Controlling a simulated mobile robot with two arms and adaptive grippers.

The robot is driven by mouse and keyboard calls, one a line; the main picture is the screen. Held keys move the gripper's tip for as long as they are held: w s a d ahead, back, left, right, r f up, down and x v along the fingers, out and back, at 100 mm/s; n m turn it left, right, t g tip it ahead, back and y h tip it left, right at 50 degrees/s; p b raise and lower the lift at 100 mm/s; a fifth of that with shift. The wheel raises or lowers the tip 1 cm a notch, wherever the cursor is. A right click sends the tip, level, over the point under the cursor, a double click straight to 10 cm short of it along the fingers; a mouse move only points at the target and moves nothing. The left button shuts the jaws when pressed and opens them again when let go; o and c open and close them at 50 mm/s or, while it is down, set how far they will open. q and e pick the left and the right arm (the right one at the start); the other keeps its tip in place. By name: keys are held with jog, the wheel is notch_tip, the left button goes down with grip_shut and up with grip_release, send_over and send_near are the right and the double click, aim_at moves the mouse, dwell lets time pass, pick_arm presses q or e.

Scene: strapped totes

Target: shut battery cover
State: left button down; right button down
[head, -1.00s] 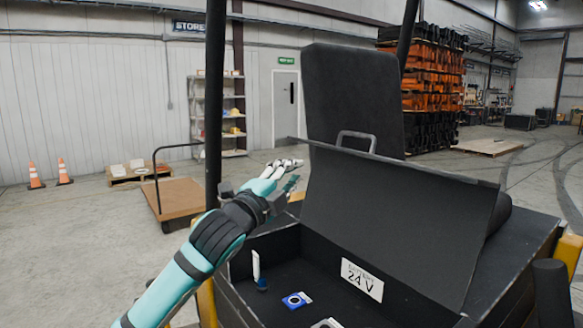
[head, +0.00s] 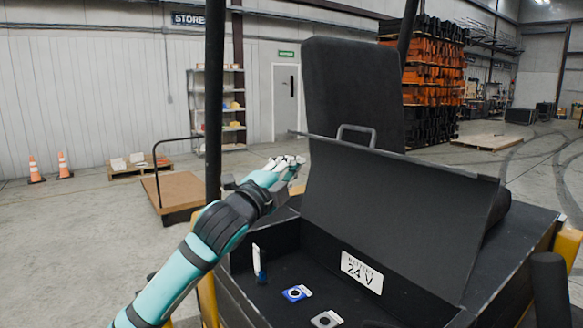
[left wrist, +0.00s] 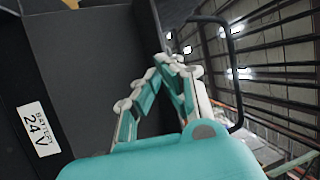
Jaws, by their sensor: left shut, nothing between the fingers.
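The battery cover (head: 395,205) is a dark panel standing raised and tilted over the black battery box. A grey handle (head: 356,134) shows at its top edge, and the handle also shows in the left wrist view (left wrist: 238,75). A white "BATTERY 24 V" label (head: 362,272) sits below the panel inside the box; the left wrist view shows it at the lower left (left wrist: 38,129). My left gripper (head: 296,163) is shut and empty, beside the cover's upper left edge; whether it touches cannot be told. My right gripper is not in view.
In the open box lie a blue item with a round dial (head: 296,293) and a grey item (head: 326,319). A black seat back (head: 355,95) stands behind the cover. A dark upright post (head: 214,100) stands left of my gripper.

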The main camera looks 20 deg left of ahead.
pick_arm(q)
jog(key=c, duration=1.6)
grip_release()
jog(key=shift+c, duration=0.2)
jog(key=v, duration=1.2)
